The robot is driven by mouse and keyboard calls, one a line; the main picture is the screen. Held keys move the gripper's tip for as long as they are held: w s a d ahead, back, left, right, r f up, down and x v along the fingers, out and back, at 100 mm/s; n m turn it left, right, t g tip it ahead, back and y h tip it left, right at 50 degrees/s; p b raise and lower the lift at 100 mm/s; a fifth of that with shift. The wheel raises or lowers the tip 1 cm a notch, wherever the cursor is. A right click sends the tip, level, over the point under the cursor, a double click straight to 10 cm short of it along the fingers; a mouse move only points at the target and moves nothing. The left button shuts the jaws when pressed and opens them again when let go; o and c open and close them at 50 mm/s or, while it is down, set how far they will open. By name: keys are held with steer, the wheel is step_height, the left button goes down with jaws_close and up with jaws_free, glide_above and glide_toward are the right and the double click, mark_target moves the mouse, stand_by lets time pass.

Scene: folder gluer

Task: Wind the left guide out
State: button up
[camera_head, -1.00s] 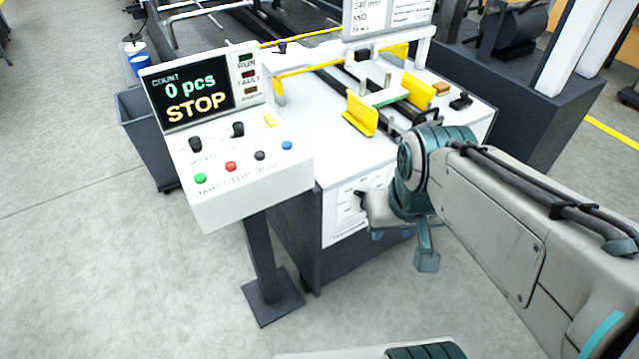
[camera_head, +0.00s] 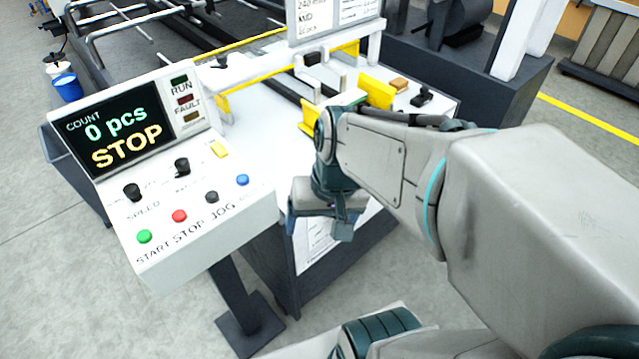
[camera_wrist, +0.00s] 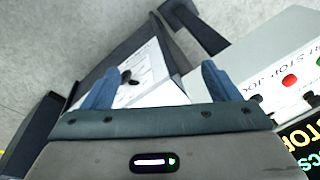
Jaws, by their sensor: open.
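The folder gluer's yellow left guide (camera_head: 308,118) shows in the head view, partly hidden behind my arm. The yellow right guide (camera_head: 376,91) stands to its right on the white table top. In the wrist view a small black crank or knob (camera_wrist: 130,78) sits on the white labelled front panel (camera_wrist: 152,82). My gripper (camera_wrist: 163,68) is open and empty, its two blue fingers spread wide. The black part appears between the finger lines, nearer the left finger, and apart from both. In the head view my gripper (camera_head: 300,198) is before the front panel and hides that part.
The control box (camera_head: 165,170) stands close at left on a post, its display reading 0 pcs and STOP; it also shows at right in the wrist view (camera_wrist: 262,60). A grey bin (camera_head: 75,175) is behind it. Open floor lies in front.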

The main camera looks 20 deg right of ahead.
steer(key=w+d+f+m+t+y+b, duration=0.1)
steer(key=w+d+f+m+y+b, duration=0.2)
steer(key=f+m, duration=0.5)
steer(key=w+d+f+m+t+y+b, duration=0.1)
steer(key=w+f+m+y+b, duration=0.1)
steer(key=f+m+y+b, duration=0.45)
steer(key=w+d+f+m+t+h+b, duration=0.2)
steer(key=d+f+m+t+h, duration=0.55)
steer(key=d+f+m, duration=0.7)
steer(key=w+a+f, duration=0.1)
steer(key=w, duration=0.3)
steer(key=w+a+f+m+t+y, duration=0.1)
steer(key=w+a, duration=0.1)
steer(key=w, duration=0.2)
steer(key=w+a+f+y, duration=0.1)
steer(key=w, duration=0.3)
steer(key=shift+a+f+m+t+b, duration=0.15)
steer(key=shift+a+m+t+b, duration=0.05)
steer(key=shift+m+t+b, duration=0.1)
steer(key=c, duration=1)
